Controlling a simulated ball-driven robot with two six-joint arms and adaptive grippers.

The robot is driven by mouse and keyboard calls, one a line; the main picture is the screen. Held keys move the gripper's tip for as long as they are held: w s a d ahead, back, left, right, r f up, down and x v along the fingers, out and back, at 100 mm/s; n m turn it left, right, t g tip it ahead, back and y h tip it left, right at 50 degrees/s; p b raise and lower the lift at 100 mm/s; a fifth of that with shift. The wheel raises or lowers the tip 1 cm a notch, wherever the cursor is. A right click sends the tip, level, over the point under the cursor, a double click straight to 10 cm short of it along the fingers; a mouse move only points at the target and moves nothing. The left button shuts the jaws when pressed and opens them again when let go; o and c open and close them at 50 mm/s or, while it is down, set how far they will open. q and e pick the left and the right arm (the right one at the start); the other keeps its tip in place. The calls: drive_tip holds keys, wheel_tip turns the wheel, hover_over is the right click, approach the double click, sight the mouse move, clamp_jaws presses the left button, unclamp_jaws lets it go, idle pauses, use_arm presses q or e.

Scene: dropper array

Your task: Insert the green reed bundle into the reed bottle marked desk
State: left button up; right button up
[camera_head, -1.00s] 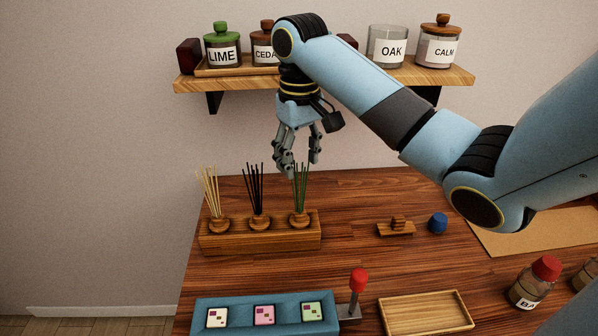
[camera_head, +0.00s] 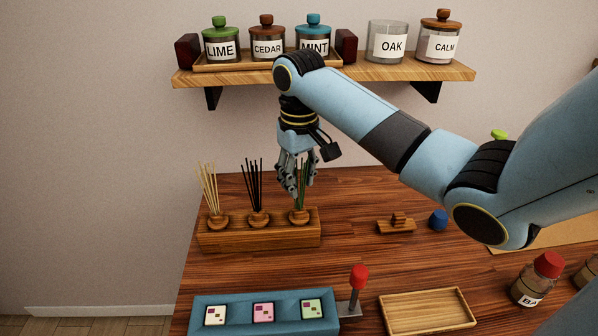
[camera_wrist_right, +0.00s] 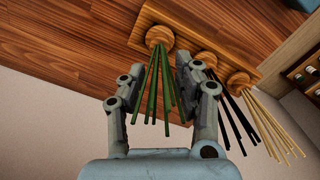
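The green reed bundle (camera_head: 303,196) stands in the right-hand round wooden holder of a wooden block (camera_head: 260,237). My right gripper (camera_head: 298,188) points down around its upper part. In the right wrist view the green reeds (camera_wrist_right: 154,95) fan out between the two fingers of the right gripper (camera_wrist_right: 160,70). The fingers are apart, with a small gap on each side of the reeds, so no firm hold shows. I see no bottle with a readable desk label. My left gripper is not in view.
Black reeds (camera_head: 255,187) and pale reeds (camera_head: 209,187) stand close by in the same block. A red-capped bottle (camera_head: 529,290) marked "BA" is at the right. A wooden tray (camera_head: 425,330), red-knobbed lever (camera_head: 359,278) and blue panel (camera_head: 235,303) line the front. A jar shelf (camera_head: 350,77) hangs above.

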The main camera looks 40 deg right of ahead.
sight(299, 160)
clamp_jaws()
drive_tip(key=shift+r+p, duration=0.65)
drive_tip(key=shift+r, duration=3.8)
